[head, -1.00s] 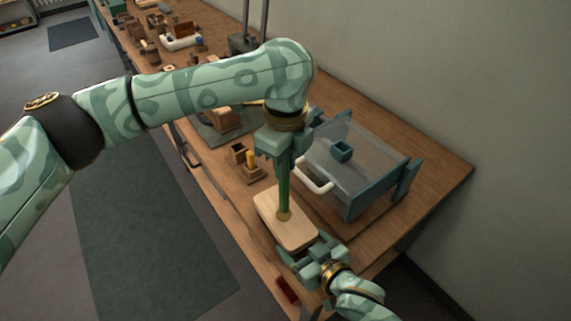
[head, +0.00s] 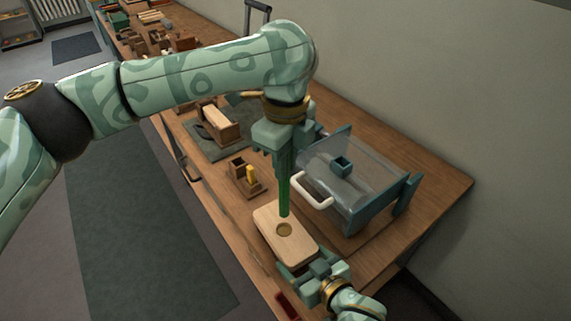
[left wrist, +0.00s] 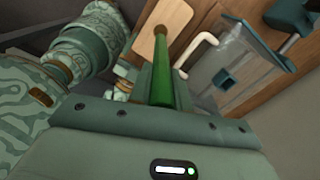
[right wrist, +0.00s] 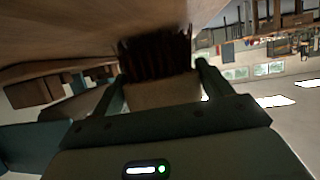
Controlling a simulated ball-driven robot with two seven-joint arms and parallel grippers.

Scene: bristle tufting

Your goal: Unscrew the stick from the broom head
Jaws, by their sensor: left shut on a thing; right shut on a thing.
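The green stick (head: 284,197) points down from my left gripper (head: 284,165), which is shut on it. The stick also shows in the left wrist view (left wrist: 163,82). My right gripper (head: 308,264) is shut on the near end of the broom head. In the right wrist view, dark bristles (right wrist: 157,52) show between the fingers; the head's far side is hidden there.
A clear box with teal ends (head: 352,180) and a white handle (head: 312,192) stands close right of the stick. A small wooden holder with a yellow piece (head: 251,176) stands to the left. A wooden block on a dark mat (head: 205,142) lies farther back.

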